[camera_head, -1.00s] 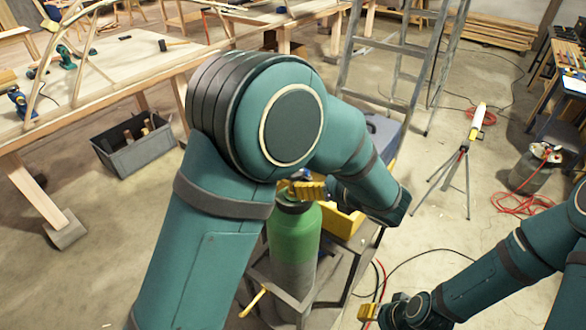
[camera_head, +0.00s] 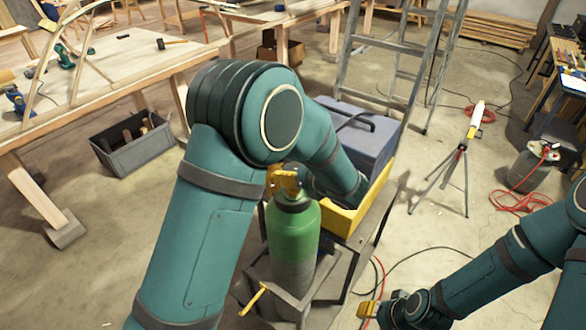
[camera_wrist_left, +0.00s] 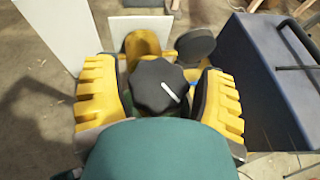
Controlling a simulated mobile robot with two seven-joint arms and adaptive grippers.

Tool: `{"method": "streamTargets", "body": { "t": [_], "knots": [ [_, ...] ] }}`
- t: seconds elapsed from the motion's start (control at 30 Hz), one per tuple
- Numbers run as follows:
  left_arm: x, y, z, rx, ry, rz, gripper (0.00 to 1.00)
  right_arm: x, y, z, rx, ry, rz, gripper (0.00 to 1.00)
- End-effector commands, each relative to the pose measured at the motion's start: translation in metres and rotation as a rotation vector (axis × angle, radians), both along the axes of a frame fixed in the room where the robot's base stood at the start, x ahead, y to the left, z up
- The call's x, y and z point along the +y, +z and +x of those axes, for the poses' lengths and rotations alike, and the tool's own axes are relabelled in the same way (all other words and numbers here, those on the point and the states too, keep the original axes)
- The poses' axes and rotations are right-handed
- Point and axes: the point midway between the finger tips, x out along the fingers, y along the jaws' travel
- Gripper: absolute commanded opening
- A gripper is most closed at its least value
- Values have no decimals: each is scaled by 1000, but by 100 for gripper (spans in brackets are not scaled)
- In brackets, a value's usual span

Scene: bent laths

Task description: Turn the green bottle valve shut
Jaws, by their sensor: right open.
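The green bottle (camera_head: 293,230) stands upright in a metal frame, its lower part grey. My left gripper (camera_head: 285,180) is at the bottle's top, its yellow fingers over the valve. In the left wrist view, a black lobed knob (camera_wrist_left: 158,85) with a white mark sits between the fingers of this gripper (camera_wrist_left: 160,95). One finger is on each side of the knob, close to it; whether they touch it cannot be told. In the head view the gripper hides the knob. My right gripper (camera_head: 368,309) is open and empty, low at the right, away from the bottle.
A grey crate (camera_head: 135,145) lies on the floor at left, near a wooden workbench (camera_head: 110,85). Hoses cross the floor at right.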

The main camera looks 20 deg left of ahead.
Motion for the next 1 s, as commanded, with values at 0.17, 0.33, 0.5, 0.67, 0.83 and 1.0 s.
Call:
{"method": "streamTargets", "body": {
  "t": [0.17,0.33,0.5,0.67,0.83,1.0],
  "knots": [
    [0,0,0,0,0,0,19,0,0,0,0,0,0,47],
    [0,0,0,-1,-7,0,19,0,-1,0,0,0,0,47],
    [1,-1,-1,0,-57,-1,19,0,-8,0,0,0,-1,47],
    [1,-2,-1,-1,-151,-1,19,1,-20,1,0,1,-3,47],
    [1,-3,-1,-2,-272,-1,19,2,-38,1,1,0,-6,47],
    [1,-3,-1,-3,-380,-2,19,3,-55,1,2,-1,-9,47]
  ]
}}
